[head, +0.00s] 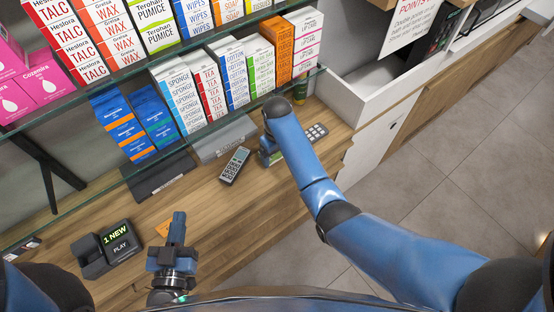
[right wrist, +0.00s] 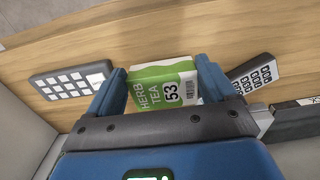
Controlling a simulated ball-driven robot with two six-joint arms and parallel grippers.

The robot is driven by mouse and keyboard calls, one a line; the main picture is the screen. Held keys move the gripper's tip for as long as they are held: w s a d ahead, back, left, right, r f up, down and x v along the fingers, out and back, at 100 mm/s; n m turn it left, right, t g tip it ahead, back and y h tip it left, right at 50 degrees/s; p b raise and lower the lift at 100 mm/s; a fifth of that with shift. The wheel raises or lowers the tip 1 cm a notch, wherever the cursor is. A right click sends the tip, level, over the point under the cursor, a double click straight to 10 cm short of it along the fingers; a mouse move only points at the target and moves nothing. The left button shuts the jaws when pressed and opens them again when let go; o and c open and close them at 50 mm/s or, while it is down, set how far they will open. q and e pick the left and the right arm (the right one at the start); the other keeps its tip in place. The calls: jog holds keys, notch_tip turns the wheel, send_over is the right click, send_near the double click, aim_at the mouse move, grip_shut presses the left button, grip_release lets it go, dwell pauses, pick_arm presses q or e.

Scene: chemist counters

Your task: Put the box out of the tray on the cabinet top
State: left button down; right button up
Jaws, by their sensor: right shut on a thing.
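A green and white box (right wrist: 163,88) marked "HERB TEA 53" is between the two blue fingers of my right gripper (right wrist: 161,78) in the right wrist view. The gripper is shut on it, over the wooden cabinet top (right wrist: 195,35). I cannot tell whether the box touches the wood. In the head view my right forearm hides most of that gripper and the box. My left gripper (head: 178,226) is low at the left, over the wood; its fingers are seen edge-on and their gap is not clear. I cannot make out a tray for certain.
A dark handset (head: 235,165) and a keypad device (head: 316,132) lie on either side of my right gripper. A display device (head: 112,246) stands at the left. Glass shelves of boxes are behind. A white open compartment (head: 372,92) is at the right.

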aim_at(277, 155)
jog(key=f, duration=0.1)
jog(key=f+b, duration=0.2)
jog(key=f, duration=0.1)
jog(key=shift+w+a, duration=0.1)
jog(key=shift+w, duration=0.2)
pick_arm(q)
jog(key=f, duration=0.1)
jog(key=w+f, duration=0.1)
jog(key=f, duration=0.1)
jog(key=shift+w, duration=0.1)
pick_arm(e)
jog(key=shift+r, duration=0.15)
pick_arm(q)
jog(key=shift+s, duration=0.2)
pick_arm(e)
jog(key=shift+s+r, duration=0.1)
jog(key=shift+s, duration=0.1)
jog(key=o, duration=0.6)
jog(key=shift+f, duration=0.2)
pick_arm(q)
jog(key=shift+w+f, duration=0.1)
jog(key=shift+w, duration=0.05)
pick_arm(e)
jog(key=shift+o, duration=1.4)
jog(key=shift+w, duration=0.1)
